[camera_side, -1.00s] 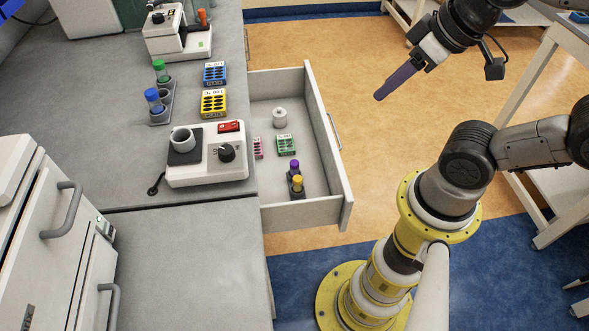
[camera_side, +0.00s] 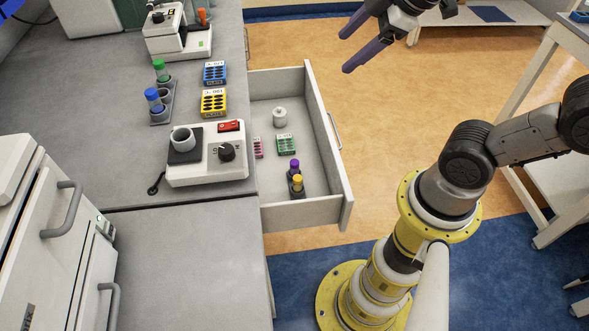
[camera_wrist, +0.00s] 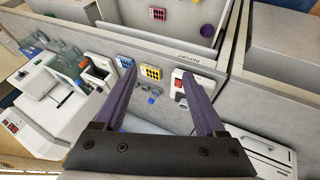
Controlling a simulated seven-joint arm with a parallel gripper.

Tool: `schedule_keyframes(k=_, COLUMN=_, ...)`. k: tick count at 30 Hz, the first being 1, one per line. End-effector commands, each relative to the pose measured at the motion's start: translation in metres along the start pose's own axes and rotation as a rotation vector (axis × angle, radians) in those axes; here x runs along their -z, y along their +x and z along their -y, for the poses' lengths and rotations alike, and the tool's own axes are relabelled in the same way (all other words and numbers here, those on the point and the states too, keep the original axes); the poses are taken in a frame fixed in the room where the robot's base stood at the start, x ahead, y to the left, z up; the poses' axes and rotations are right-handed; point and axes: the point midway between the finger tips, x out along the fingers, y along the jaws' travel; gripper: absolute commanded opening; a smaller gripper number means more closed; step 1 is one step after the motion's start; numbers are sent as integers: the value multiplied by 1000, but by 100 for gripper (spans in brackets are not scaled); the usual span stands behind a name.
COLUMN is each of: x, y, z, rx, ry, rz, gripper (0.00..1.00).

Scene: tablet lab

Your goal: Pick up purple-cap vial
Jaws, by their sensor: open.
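The purple-cap vial (camera_side: 294,164) stands upright in the open drawer (camera_side: 318,150), near its front end in the side view, just behind a yellow-cap vial (camera_side: 297,181). A purple round spot (camera_wrist: 206,30) in the drawer in the wrist view is probably its cap. My gripper (camera_side: 346,53) is open and empty, with two long purple fingers spread apart. It is high above the floor, up and to the right of the drawer, well apart from the vial. In the wrist view the open fingers (camera_wrist: 160,72) point toward the bench and drawer.
The drawer also holds a white weight-like object (camera_side: 280,117), a green rack (camera_side: 286,144) and a pink rack (camera_side: 258,148). On the bench are a stirrer plate (camera_side: 207,165), a yellow rack (camera_side: 214,103), a blue rack (camera_side: 215,73) and capped vials in a holder (camera_side: 162,103).

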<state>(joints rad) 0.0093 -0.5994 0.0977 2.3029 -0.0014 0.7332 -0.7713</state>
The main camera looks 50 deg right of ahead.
Motion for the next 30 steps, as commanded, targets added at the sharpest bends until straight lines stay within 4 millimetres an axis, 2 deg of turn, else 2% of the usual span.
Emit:
schedule_keyframes(k=3, x=22, y=43, z=-27, rx=36, ry=-241, rz=39, gripper=73)
schedule_keyframes(k=6, x=32, y=84, z=-44, rx=75, ry=-414, rz=67, gripper=73)
schedule_keyframes(k=10, x=35, y=144, z=-57, rx=146, ry=-598, rz=102, gripper=73)
schedule_keyframes(k=13, x=28, y=194, z=-59, rx=213, ry=-710, rz=125, gripper=73)
schedule_keyframes(k=18, x=-3, y=279, z=-44, rx=352, ry=-822, rz=163, gripper=73)
schedule_keyframes(k=21, x=-28, y=318, z=-28, rx=433, ry=-825, rz=189, gripper=73)
schedule_keyframes(k=25, x=-58, y=349, z=-3, rx=529, ry=-801, rz=223, gripper=73)
schedule_keyframes(k=30, x=-80, y=362, z=16, rx=591, ry=-784, rz=244, gripper=73)
